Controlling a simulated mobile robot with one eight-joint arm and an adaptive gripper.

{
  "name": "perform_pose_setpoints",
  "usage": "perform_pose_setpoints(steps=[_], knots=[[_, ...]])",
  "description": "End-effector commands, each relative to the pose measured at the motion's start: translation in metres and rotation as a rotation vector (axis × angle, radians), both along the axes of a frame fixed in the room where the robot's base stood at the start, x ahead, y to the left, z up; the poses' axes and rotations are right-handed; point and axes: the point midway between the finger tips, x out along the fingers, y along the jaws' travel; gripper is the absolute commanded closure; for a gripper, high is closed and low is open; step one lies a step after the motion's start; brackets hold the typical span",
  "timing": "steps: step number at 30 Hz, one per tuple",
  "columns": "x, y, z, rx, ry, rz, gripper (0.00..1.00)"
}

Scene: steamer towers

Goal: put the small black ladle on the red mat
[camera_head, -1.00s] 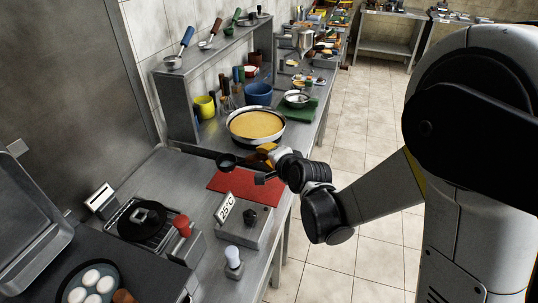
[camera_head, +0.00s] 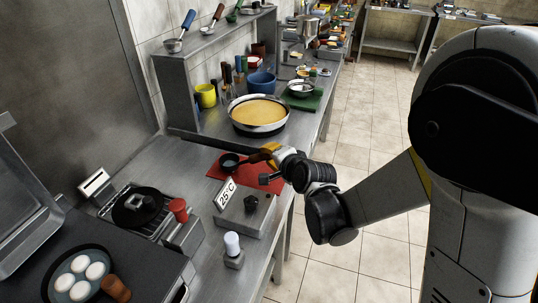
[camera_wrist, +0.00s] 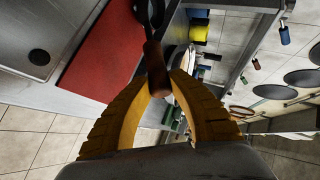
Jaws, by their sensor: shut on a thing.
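The small black ladle (camera_head: 230,161) is in my gripper (camera_head: 268,152), its dark bowl pointing left in the head view. There the bowl overlaps the upper left part of the red mat (camera_head: 262,181); I cannot tell whether it touches. In the wrist view my gripper (camera_wrist: 158,85) has its yellow fingers closed around the ladle's brown handle (camera_wrist: 154,58). The black bowl is partly cut off at the top edge there. The red mat (camera_wrist: 103,55) lies flat on the counter, left of the handle in that view.
A scale-like box marked 25°C (camera_head: 243,213) stands right in front of the mat. A large pan with yellow contents (camera_head: 258,128) is behind it. A raised shelf (camera_head: 215,42) runs along the wall.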

Motion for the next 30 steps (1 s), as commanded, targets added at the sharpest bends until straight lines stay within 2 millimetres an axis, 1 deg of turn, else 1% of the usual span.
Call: perform_pose_setpoints(steps=[8,27,28,30], knots=[[0.000,0.000,0.000,0.001,-0.001,-0.001,1.00],[0.000,0.000,-0.009,0.001,-0.001,-0.001,1.00],[0.000,0.000,-0.009,0.001,-0.001,-0.001,0.75],[0.000,0.000,-0.009,0.001,-0.001,-0.001,0.55]])
